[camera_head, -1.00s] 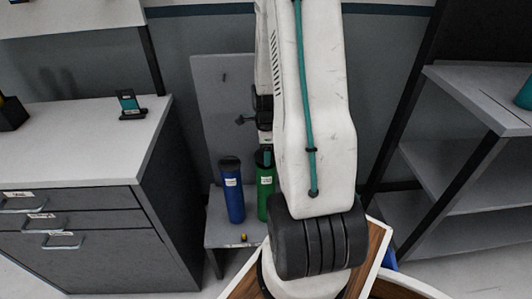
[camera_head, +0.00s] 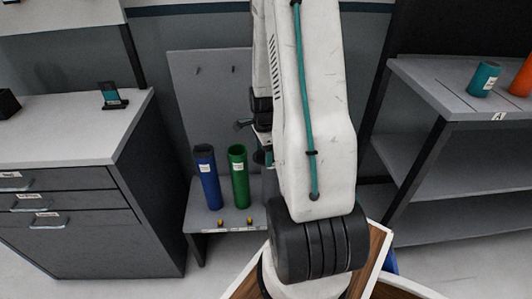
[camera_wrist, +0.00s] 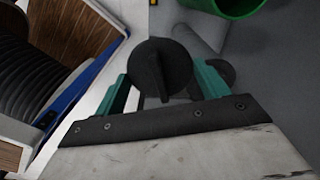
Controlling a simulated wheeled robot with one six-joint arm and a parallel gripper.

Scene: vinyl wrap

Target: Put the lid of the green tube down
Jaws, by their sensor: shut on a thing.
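The black lid (camera_wrist: 160,65), round with a raised bar across its top, sits between the teal fingers of my gripper (camera_wrist: 160,88), which is shut on it. The open rim of the green tube (camera_wrist: 238,6) shows at the top of the wrist view. In the head view the green tube (camera_head: 239,178) stands upright and open on the low grey shelf. My gripper (camera_head: 263,156) is just right of its top there, mostly hidden behind my arm. The lid's height above the shelf is hard to tell.
The blue tube (camera_head: 208,180) stands left of the green one. Small yellow pieces (camera_head: 221,222) are at the shelf's front edge. A dark round shape (camera_wrist: 222,73) lies beyond the lid. A grey cabinet (camera_head: 95,210) is left; a rack (camera_head: 455,108) with a teal cup (camera_head: 484,79) is right.

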